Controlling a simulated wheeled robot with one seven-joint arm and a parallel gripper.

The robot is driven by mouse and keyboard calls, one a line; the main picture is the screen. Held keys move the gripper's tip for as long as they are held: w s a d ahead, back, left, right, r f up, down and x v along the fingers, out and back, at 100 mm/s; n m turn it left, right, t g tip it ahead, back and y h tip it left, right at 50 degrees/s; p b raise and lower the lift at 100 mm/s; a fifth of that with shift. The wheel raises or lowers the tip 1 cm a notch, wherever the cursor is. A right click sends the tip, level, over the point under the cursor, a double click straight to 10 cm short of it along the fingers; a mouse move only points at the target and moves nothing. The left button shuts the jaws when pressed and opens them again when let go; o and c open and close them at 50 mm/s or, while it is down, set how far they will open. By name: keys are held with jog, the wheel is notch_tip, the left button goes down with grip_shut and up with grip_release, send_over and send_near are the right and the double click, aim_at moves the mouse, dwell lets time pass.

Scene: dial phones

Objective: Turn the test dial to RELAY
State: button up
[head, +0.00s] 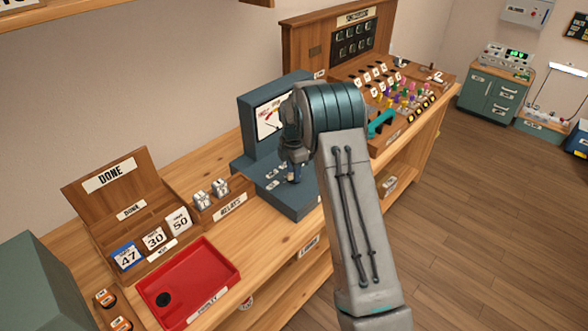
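The teal test set (250,116) stands on the wooden bench, with a white meter face (270,117) on its upright part and small labels on its sloping base. My arm covers its right side. My gripper (292,172) points down over the base of the test set, near a small dark upright part there. I cannot tell whether it touches that part, or whether its fingers are open or shut. The test dial cannot be made out, and its setting is not readable.
A relay box (232,207) with two small clear-cased units, a wooden DONE box (110,176) with numbered cards, and a red tray (205,268) holding a black disc stand left of the test set. A wooden switchboard (300,48) with cords and plugs stands behind my arm.

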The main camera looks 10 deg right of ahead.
jog(key=shift+f, duration=0.15)
grip_shut()
